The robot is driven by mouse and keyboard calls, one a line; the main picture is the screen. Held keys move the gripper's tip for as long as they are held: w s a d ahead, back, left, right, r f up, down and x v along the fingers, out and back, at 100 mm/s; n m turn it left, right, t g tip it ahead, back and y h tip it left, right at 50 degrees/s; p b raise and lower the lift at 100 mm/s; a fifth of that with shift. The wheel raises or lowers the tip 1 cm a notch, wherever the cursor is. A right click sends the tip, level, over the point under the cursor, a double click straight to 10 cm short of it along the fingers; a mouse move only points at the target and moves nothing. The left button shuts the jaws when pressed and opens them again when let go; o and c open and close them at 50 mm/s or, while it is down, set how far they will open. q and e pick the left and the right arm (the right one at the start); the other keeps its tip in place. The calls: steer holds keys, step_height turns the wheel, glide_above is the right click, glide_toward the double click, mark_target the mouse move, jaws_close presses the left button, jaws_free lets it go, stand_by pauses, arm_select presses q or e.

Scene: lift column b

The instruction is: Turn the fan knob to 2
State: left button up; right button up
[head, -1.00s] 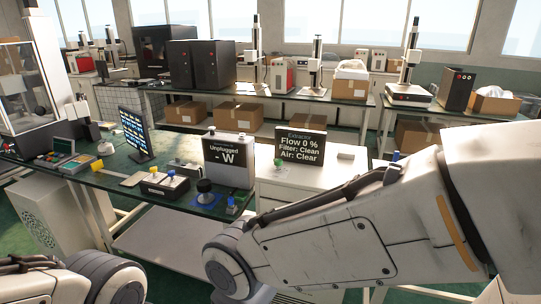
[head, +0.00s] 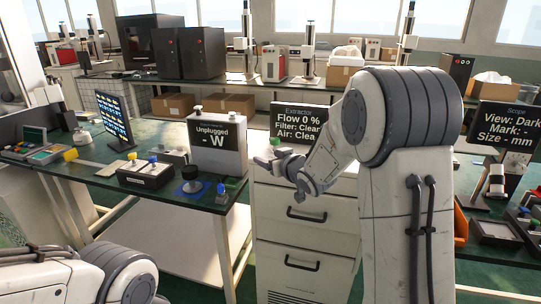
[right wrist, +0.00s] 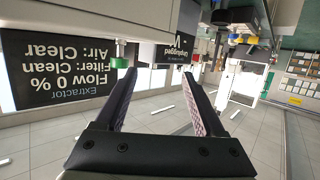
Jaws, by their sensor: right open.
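The Extractor display (head: 296,122) reads Flow 0 %, Filter: Clean, Air: Clear. A small green knob (head: 275,142) shows in front of it, above the white drawer cabinet (head: 300,227). I see no number on it. My right gripper (head: 268,162) is open and empty at the cabinet's top left, close to the green knob. In the right wrist view the green knob (right wrist: 119,62) appears near the tip of the left-hand finger, not between the fingers; contact cannot be told. My left gripper is out of view; only my left arm shows.
Left of the cabinet, a green bench holds a black dial (head: 190,180) on a blue base, a meter (head: 217,145) reading Unplugged, and a switch box (head: 147,173). A Scope display (head: 506,122) stands at the right.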

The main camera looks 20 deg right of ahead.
mark_target(277, 143)
steer(key=w+d+t+b, duration=0.2)
steer(key=d+t, duration=0.1)
steer(key=d, duration=0.4)
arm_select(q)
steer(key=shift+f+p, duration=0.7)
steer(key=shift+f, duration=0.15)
arm_select(e)
steer(key=shift+y, duration=0.5)
steer(key=w, duration=0.3)
steer(key=w+a, duration=0.1)
steer(key=w, duration=0.5)
steer(key=shift+w+a+f, duration=0.15)
steer(key=shift+w+f, duration=0.1)
steer(key=shift+w, duration=0.1)
jaws_close()
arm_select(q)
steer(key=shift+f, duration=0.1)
